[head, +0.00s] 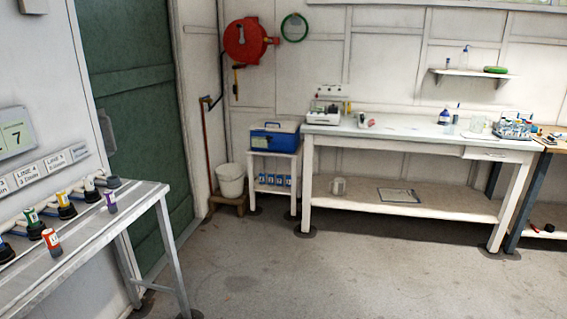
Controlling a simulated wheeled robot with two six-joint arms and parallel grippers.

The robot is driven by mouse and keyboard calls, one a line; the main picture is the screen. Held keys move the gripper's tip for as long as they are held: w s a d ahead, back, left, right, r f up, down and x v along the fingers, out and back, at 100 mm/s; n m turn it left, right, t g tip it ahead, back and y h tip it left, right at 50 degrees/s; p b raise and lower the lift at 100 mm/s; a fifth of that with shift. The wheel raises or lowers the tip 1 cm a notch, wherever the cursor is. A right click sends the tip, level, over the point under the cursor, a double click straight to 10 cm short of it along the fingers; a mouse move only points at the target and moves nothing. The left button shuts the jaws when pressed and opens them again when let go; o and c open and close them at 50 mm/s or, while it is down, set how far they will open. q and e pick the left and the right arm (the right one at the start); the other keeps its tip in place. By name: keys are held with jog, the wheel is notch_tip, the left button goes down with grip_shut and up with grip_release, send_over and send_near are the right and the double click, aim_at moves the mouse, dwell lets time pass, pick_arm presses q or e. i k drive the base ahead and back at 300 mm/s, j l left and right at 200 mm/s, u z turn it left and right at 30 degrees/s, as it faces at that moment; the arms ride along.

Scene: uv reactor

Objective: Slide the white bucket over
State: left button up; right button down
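The white bucket (230,182) stands upright on a low brown wooden stand (229,205) near the back left corner. It sits between the green door and a small white shelf stand. A dark handle or rim line shows near its top, too small to tell. Neither of my grippers is in the head view, and nothing touches the bucket from my side.
A small white stand (257,158) with a blue toolbox (274,136) is right of the bucket. A long white workbench (420,140) lines the back wall. A grey metal table (100,235) with colored bottles stands at left. The middle floor (330,275) is clear.

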aim_at(230, 176)
jog(key=i, duration=1)
jog(key=i+l, duration=0.15)
jog(key=i, duration=0.85)
jog(key=i+u, duration=0.2)
jog(key=i, duration=0.5)
jog(key=i+u, duration=0.15)
jog(key=i, duration=0.5)
jog(key=i+l+u, duration=0.2)
jog(key=i, duration=0.45)
